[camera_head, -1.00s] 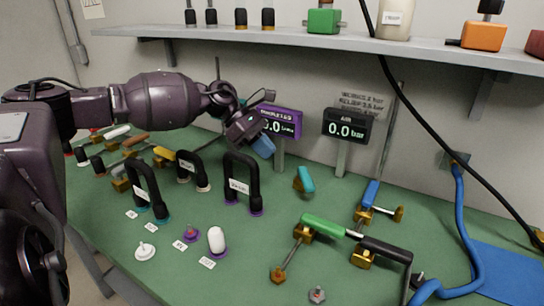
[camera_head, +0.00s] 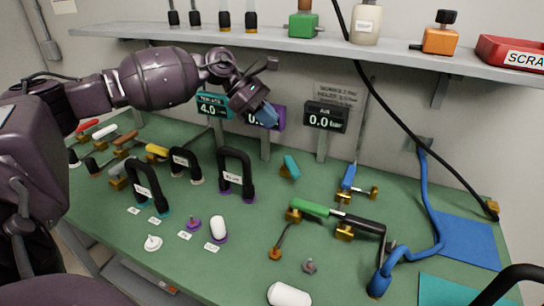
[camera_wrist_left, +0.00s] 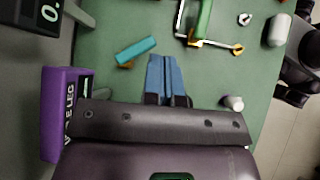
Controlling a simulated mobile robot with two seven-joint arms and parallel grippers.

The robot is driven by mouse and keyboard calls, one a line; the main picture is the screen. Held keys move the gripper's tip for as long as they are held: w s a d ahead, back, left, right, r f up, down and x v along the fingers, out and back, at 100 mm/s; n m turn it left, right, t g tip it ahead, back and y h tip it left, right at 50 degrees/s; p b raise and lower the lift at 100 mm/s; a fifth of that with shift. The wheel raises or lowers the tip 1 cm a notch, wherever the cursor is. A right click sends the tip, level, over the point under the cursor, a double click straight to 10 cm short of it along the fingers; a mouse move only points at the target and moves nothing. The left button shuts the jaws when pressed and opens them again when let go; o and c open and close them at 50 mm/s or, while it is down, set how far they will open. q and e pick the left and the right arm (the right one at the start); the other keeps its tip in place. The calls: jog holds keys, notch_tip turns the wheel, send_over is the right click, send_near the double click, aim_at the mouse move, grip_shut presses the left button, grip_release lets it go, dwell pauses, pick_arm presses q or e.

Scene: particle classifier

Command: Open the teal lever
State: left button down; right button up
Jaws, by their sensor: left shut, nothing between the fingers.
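The teal lever (camera_head: 291,167) is a short teal handle on a brass valve, on the green bench below the AIR display. It also shows in the left wrist view (camera_wrist_left: 136,50), up and left of my fingertips. My left gripper (camera_head: 266,116) has blue fingers and hangs above the bench in front of the purple display, apart from the lever. In the left wrist view the fingers (camera_wrist_left: 164,60) are together with nothing between them. A black curved part enters at the lower right of the head view; my right gripper is not identifiable.
A purple display (camera_head: 279,117) and the AIR display (camera_head: 325,117) stand on posts behind the lever. A blue-handled valve (camera_head: 348,177) and a green-handled valve (camera_head: 311,207) are to its right. A black arch handle (camera_head: 236,173) is to its left. A shelf (camera_head: 300,42) runs above.

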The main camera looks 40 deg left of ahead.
pick_arm(q)
jog(key=d+f+n+y+p, duration=0.1)
jog(key=d+n+y+p, duration=0.1)
jog(key=y, duration=0.1)
jog(key=n+y, duration=0.3)
jog(key=n, duration=0.3)
send_near(291, 169)
jog(key=shift+s+a+r, duration=0.8)
jog(key=shift+a+r, duration=0.1)
jog(key=shift+a, duration=0.1)
pick_arm(e)
jog(key=shift+s+a+f+g, duration=0.1)
jog(key=shift+s+f+g, duration=0.1)
jog(key=shift+s, duration=0.2)
jog(key=shift+s+a+f+g, duration=0.1)
jog(key=shift+s+f, duration=0.05)
jog(key=shift+s, duration=0.25)
jog(key=shift+d, duration=0.25)
pick_arm(q)
jog(key=b+x, duration=0.2)
jog(key=x, duration=0.7)
jog(key=shift+s+d, duration=0.1)
jog(key=shift+s, duration=0.05)
jog(key=shift+d+f, duration=0.1)
jog(key=shift+f, duration=0.35)
jog(key=shift+w, duration=0.2)
pick_arm(e)
jog(key=shift+w+a+f, duration=0.15)
jog(key=shift+w+f, duration=0.05)
jog(key=shift+f, duration=0.45)
